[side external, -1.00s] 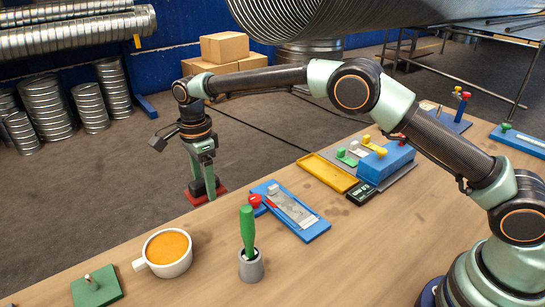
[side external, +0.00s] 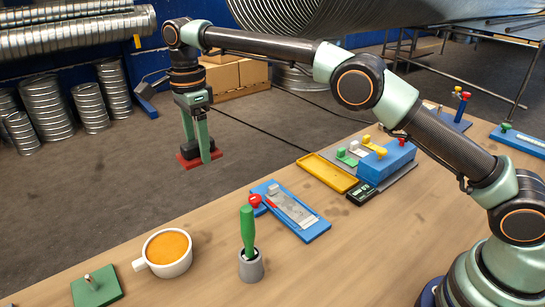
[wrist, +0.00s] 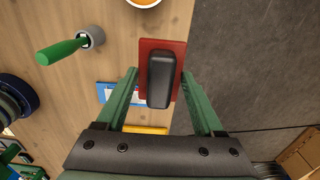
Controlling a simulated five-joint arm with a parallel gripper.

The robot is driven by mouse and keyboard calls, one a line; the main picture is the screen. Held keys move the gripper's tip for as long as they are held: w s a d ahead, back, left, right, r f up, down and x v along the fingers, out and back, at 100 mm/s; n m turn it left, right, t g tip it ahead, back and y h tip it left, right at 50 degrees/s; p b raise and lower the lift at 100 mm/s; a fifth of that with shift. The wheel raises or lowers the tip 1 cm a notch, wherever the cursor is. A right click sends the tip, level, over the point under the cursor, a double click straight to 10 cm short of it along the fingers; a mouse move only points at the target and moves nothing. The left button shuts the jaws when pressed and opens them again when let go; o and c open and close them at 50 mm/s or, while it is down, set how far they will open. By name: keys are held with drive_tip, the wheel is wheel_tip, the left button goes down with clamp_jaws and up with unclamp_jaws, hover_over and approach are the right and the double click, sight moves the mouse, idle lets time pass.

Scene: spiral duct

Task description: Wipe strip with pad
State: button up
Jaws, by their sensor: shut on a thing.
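My gripper (side external: 199,156) is shut on the black handle (wrist: 160,80) of a red pad (wrist: 160,44). The pad also shows in the side view (side external: 187,162), held in the air and seen against the floor, left of the table edge. In the wrist view a finger is on each side of the handle. A pale grey strip (side external: 296,211) lies on a blue board (side external: 318,229) on the table, to the right of and lower than the pad in the side picture. In the wrist view the blue board (wrist: 104,93) is partly hidden by a finger.
A green-handled tool (side external: 248,230) stands in a grey holder (side external: 251,268), with an orange-filled cup (side external: 185,264) to its left. A red knob (side external: 254,200) is at the board's left edge. A yellow tray (side external: 326,172) and blue block (side external: 387,162) stand behind.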

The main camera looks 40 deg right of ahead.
drive_tip(key=shift+c, duration=0.8)
drive_tip(key=shift+d+f, duration=0.3)
drive_tip(key=shift+d, duration=0.3)
drive_tip(key=s+d+f, duration=0.3)
drive_tip(key=d+f, duration=0.2)
drive_tip(key=d, duration=0.2)
hover_over(290, 221)
wheel_tip(290, 221, down, 5)
drive_tip(key=shift+d+f, duration=0.15)
drive_tip(key=shift+f, duration=3.2)
drive_tip(key=shift+w+d+f, duration=0.1)
drive_tip(key=shift+d+f, duration=0.4)
drive_tip(key=shift+f, duration=0.05)
drive_tip(key=shift+c, duration=0.6)
drive_tip(key=shift+d, duration=2.65)
drive_tip(key=a, duration=0.6)
drive_tip(key=shift+a+f, duration=0.1)
drive_tip(key=shift+a, duration=0.2)
wheel_tip(290, 221, up, 8)
drive_tip(key=shift+d, duration=0.15)
